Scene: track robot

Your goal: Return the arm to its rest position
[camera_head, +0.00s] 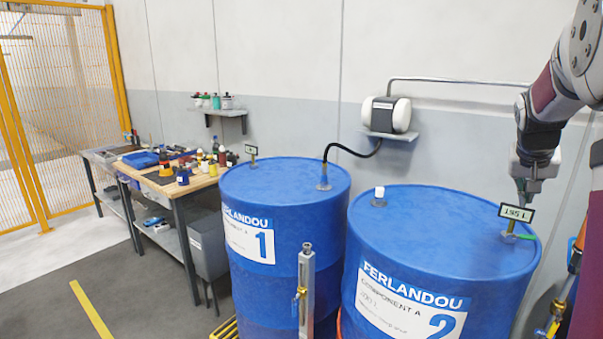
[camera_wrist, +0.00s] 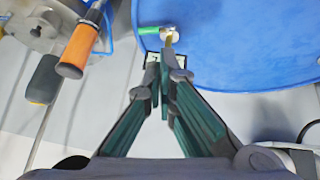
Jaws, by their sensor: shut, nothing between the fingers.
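My gripper (camera_wrist: 166,72) points down in the wrist view with its two dark green fingers drawn together and nothing between them. In the head view my gripper (camera_head: 523,200) is at the right, close above or behind the level display (camera_head: 516,212) on drum 2 (camera_head: 440,240); I cannot tell whether it touches. In the wrist view the fingertips lie over the display (camera_wrist: 152,60), near a small green-handled valve (camera_wrist: 150,30) on the blue drum top (camera_wrist: 240,50).
Drum 1 (camera_head: 284,200) stands left of drum 2, with a black hose (camera_head: 350,147) to a wall-mounted pump (camera_head: 390,114). A cluttered workbench (camera_head: 205,180) is farther left. An orange-handled tool (camera_wrist: 78,50) shows in the wrist view. The floor (camera_head: 60,275) at left is mostly open.

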